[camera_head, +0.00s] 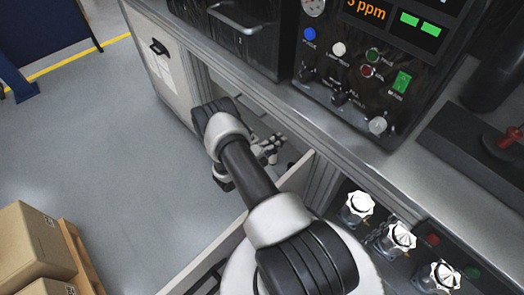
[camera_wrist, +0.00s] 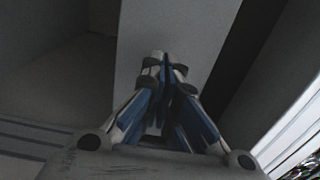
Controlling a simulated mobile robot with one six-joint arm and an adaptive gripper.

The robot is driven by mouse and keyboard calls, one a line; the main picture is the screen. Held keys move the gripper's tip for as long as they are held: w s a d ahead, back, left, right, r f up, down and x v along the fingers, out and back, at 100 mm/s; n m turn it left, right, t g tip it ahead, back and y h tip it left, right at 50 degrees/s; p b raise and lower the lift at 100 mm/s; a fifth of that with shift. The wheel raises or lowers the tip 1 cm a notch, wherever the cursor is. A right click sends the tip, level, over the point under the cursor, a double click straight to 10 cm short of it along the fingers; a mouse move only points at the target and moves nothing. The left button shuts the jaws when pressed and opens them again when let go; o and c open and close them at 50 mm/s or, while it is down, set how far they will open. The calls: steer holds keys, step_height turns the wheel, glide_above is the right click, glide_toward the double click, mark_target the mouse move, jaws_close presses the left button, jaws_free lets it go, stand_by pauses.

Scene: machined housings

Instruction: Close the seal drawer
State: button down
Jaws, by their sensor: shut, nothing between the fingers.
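A pale drawer wall (camera_head: 228,243), apparently the seal drawer's, juts out from below the bench toward the lower left. The drawer stands open, and my arm hides much of it. My gripper (camera_head: 270,146) is low beside the bench front, on the far side of that wall, partly behind my arm. In the wrist view my gripper (camera_wrist: 163,62) is shut and empty, its blue-sided fingers together. A plain grey panel (camera_wrist: 185,30) lies beyond the fingertips; I cannot tell whether they touch it. The drawer's front and any handle cannot be made out.
The bench carries a control panel (camera_head: 372,60) with knobs and a display. White valve knobs (camera_head: 398,237) stick out at lower right. Cardboard boxes (camera_head: 32,245) on a pallet stand at lower left. The grey floor (camera_head: 110,160) at left is clear.

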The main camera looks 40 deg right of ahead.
steer(key=a+p, duration=0.1)
steer(key=a, duration=1)
steer(key=shift+w+a+f+p, duration=0.15)
steer(key=shift+w+a+p, duration=0.15)
steer(key=shift+w+a, duration=0.05)
